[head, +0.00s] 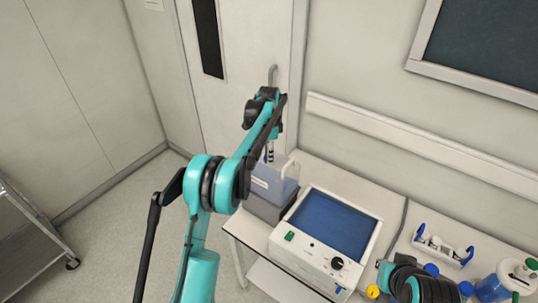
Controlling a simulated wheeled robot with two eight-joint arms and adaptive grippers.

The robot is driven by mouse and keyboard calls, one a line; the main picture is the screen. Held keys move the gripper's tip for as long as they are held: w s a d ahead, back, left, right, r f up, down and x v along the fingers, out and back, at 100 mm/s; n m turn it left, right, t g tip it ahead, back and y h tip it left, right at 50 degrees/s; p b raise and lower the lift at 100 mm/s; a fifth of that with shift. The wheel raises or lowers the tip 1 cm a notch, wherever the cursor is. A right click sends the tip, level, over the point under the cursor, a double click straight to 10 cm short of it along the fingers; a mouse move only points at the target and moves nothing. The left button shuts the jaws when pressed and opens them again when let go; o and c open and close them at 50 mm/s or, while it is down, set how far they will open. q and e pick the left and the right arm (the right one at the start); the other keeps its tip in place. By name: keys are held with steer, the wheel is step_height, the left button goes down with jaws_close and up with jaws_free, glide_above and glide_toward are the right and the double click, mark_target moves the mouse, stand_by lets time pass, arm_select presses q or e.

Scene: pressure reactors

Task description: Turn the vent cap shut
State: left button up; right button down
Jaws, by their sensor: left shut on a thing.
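A pale translucent jug (284,185) with a handle stands in a grey holder at the left end of the bench, beside the white unit. My left gripper (269,157) reaches down from above to the top of the jug. Its fingers are shut on the vent cap there. The cap is small and mostly hidden by the fingers, so its turn position cannot be told. My right gripper is not seen; a teal and black part of my right arm shows at the bottom right.
A white unit (311,257) with a dark blue panel and a black knob stands on the bench right of the jug. A white rack (443,249) with small items and a blue and white bottle (497,288) are further right. A door and wall lie behind.

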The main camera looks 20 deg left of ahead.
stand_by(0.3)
arm_select(q)
steer(key=o, duration=1.2)
steer(key=shift+c, duration=0.2)
steer(key=shift+r, duration=0.15)
step_height(320, 180, up, 12)
steer(key=shift+s, duration=0.1)
